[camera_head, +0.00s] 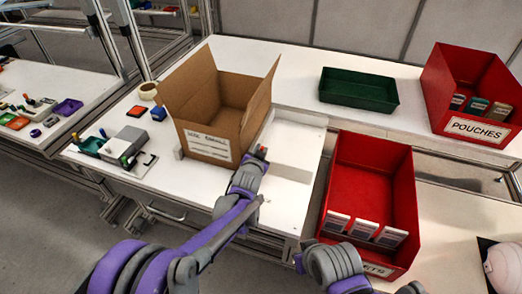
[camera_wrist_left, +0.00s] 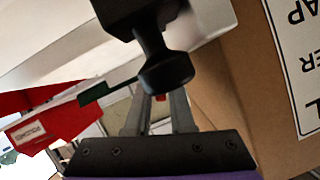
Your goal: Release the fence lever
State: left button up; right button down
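My left gripper (camera_head: 257,158) is low at the front right corner of the open cardboard box (camera_head: 212,122), on the white table. A small red tip (camera_head: 263,149) shows right at its fingertips, perhaps the fence lever's end. In the left wrist view, a speck of red (camera_wrist_left: 160,97) shows between the two grey fingers (camera_wrist_left: 161,115). A black block with a rounded knob (camera_wrist_left: 166,72) hides the fingertips, so I cannot tell whether they grip anything. I cannot tell whether that knob is the lever. My right gripper is not in view.
A white recessed tray (camera_head: 296,140) lies right of the box. A red bin (camera_head: 371,167) with several packets stands front right. A green tray (camera_head: 358,91) and a red pouches bin (camera_head: 465,82) stand behind. A grey device (camera_head: 124,143) and small items lie left of the box.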

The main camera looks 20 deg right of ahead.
pick_arm(q)
grip_shut()
jog(key=shift+w+a+f+n+b, duration=0.1)
jog(key=shift+a+n+b, duration=0.15)
jog(key=shift+b, duration=0.65)
jog(key=shift+w+a+r+n+g+h+b, duration=0.1)
jog(key=shift+r+n+g+h+b, duration=0.15)
jog(key=shift+n+h+b, duration=0.3)
jog(key=shift+o, duration=2.3)
grip_release()
